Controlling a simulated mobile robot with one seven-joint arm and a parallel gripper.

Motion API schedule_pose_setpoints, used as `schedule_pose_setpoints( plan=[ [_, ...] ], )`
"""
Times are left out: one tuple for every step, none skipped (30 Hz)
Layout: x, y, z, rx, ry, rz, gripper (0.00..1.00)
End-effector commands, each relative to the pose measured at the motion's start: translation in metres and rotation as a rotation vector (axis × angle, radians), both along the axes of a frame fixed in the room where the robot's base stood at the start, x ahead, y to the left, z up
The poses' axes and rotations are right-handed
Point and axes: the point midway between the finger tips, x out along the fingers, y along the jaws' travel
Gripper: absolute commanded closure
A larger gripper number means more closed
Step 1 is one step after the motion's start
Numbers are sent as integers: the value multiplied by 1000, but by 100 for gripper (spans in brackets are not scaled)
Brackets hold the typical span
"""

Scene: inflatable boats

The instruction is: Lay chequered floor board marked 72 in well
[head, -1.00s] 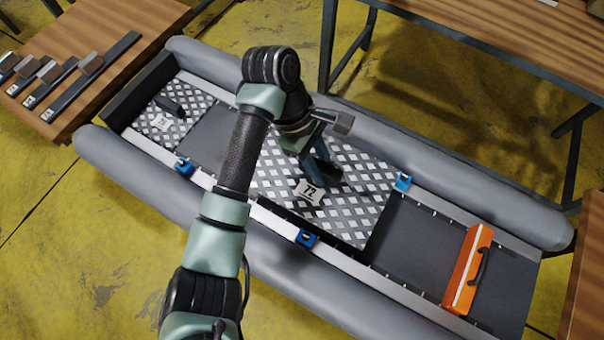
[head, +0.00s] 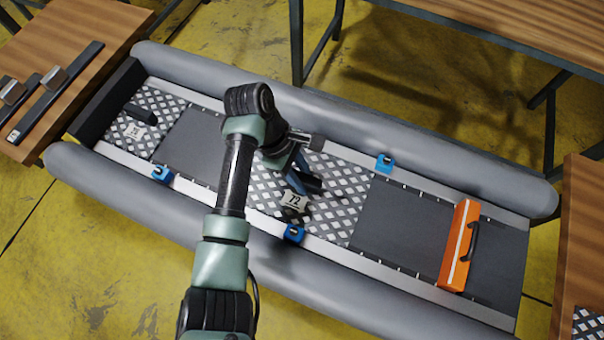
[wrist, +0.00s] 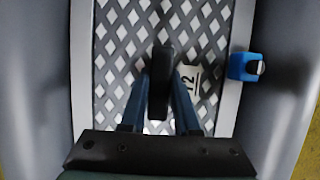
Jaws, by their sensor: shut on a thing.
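The chequered floor board marked 72 (head: 340,190) is in the grey boat, between the pale side rails, with its label (head: 294,201) facing up. It looks level and low between the rails; I cannot tell whether it bears fully on the floor. My gripper (head: 305,180) is shut on the board's black handle. In the wrist view, the gripper's blue fingers (wrist: 160,95) stand on either side of the black handle (wrist: 160,75), with the chequered board (wrist: 120,40) beneath. The well (head: 425,230) shows dark bare floor to the right of the board. My arm hides the board's left end.
Another chequered board (head: 118,125) lies at the boat's left end. Blue clamps sit on the rails: left (head: 162,173), near (head: 294,234) and far (head: 384,162). An orange toolbox (head: 460,245) stands across the floor at right. Wooden tables (head: 90,65) flank the boat.

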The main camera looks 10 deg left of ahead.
Motion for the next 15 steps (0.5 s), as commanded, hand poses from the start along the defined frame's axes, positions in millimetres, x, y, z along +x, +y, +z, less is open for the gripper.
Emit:
schedule_pose_setpoints(
  plan=[
    [0,0,-1,0,0,1,67],
    [0,0,-1,0,0,1,61],
    [0,0,-1,0,0,1,54],
    [0,0,-1,0,0,1,49],
    [0,0,-1,0,0,1,43],
    [0,0,-1,0,0,1,40],
    [0,0,-1,0,0,1,40],
    [0,0,-1,0,0,1,40],
    [0,0,-1,0,0,1,40],
    [0,0,-1,0,0,1,40],
    [0,0,-1,0,0,1,40],
    [0,0,-1,0,0,1,40],
    [0,0,0,0,0,1,40],
    [0,0,0,0,0,1,40],
    [0,0,2,0,0,0,40]
  ],
)
